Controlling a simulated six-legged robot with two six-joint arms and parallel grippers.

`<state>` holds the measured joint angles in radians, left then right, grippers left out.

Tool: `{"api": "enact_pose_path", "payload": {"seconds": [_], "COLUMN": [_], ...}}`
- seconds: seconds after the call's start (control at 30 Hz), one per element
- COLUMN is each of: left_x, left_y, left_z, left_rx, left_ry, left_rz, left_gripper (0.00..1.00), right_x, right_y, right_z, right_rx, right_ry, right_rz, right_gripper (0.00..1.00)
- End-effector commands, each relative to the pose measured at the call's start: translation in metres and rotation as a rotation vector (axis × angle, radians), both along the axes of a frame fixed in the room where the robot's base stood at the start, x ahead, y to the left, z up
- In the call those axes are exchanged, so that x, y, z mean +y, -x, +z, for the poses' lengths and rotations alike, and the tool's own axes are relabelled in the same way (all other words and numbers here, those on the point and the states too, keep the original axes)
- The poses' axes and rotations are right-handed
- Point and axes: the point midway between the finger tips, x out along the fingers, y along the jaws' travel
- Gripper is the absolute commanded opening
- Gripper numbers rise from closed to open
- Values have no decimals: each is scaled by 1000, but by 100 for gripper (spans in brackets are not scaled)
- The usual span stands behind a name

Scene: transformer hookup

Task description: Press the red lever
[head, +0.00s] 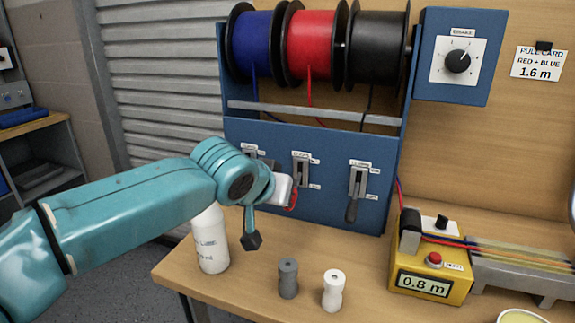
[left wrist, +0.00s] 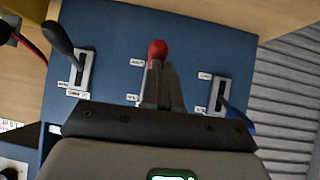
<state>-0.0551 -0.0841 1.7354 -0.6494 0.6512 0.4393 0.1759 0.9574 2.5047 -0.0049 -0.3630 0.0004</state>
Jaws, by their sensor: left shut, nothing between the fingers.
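The red lever's round red knob (left wrist: 157,48) shows just beyond my left fingertips in the left wrist view. Only a sliver of red shows past the gripper in the head view. My left gripper (left wrist: 161,68) is shut and empty, close against the knob; I cannot tell whether it touches. In the head view the left gripper (head: 286,190) is in front of the blue panel (head: 325,212), just below the middle lever slot (head: 301,172). The fingers hide most of the red lever's shaft and slot in the left wrist view.
The black lever (head: 352,211) points down, right of the middle slot. A blue lever (left wrist: 240,118) is on the other side. Below are a white bottle (head: 212,245), a grey cylinder (head: 288,280), a white cylinder (head: 333,290) and a yellow meter (head: 432,265).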

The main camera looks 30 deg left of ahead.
Motion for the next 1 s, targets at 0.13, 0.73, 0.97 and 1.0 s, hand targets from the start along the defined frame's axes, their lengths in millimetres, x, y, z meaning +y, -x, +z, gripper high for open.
{"api": "enact_pose_path", "payload": {"seconds": [0.13, 0.73, 0.97, 1.0], "left_x": [-1, -1, 2, 2], "left_y": [1, 3, 4, 4], "left_z": [-3, 1, 24, 28], "left_rx": [2, 6, 3, 3], "left_ry": [0, 0, 0, 0], "left_rz": [-1, -1, -2, -2], "left_gripper": [0, 0, 0, 0], "right_x": [0, 0, 0, 0], "right_y": [0, 0, 0, 0], "right_z": [-5, -1, 19, 22], "right_rx": [0, 0, 0, 0], "right_ry": [0, 0, 0, 0], "right_rz": [0, 0, 0, 0], "right_gripper": [43, 43, 43, 43]}}
